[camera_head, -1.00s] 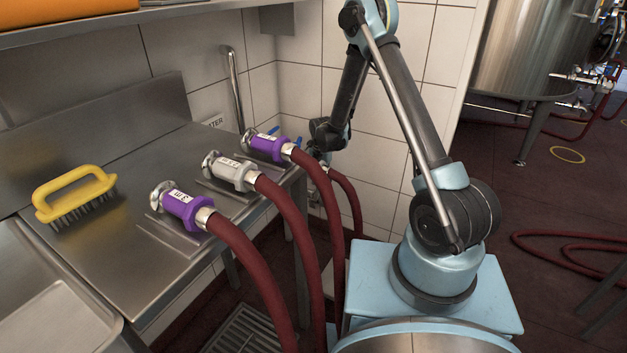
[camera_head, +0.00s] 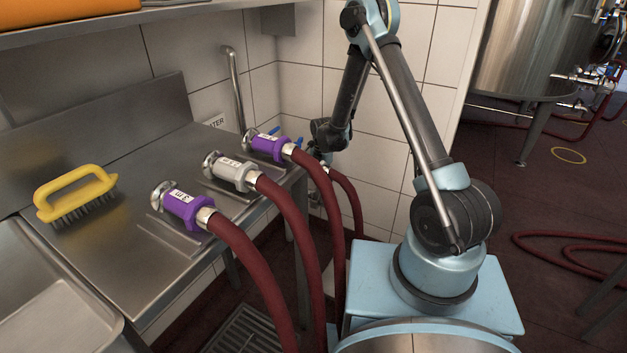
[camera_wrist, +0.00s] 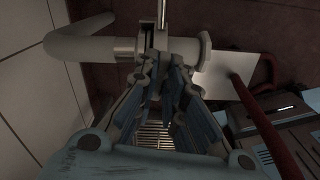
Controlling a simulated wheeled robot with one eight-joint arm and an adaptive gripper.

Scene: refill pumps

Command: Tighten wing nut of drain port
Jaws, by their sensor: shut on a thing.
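In the wrist view, a pale drain pipe (camera_wrist: 85,45) runs in from the left to a clamped joint with a round flange (camera_wrist: 204,48). A metal bolt part of the clamp (camera_wrist: 162,14) stands up at the joint. My gripper (camera_wrist: 166,62) is at this joint, its blue-grey ribbed fingers closed on the clamp's wing nut. The nut itself is mostly hidden between the fingertips and in shadow. In the head view, my arm reaches down behind the table's right end, and the gripper is mostly hidden by hoses and the table edge.
A steel table (camera_head: 120,255) holds a yellow brush (camera_head: 75,193) and several hose couplings, two purple (camera_head: 182,208) and one grey (camera_head: 232,174). Dark red hoses (camera_head: 255,275) hang to the floor beside my arm. A tiled wall (camera_head: 390,110) stands close behind. A floor grate (camera_head: 245,330) lies below.

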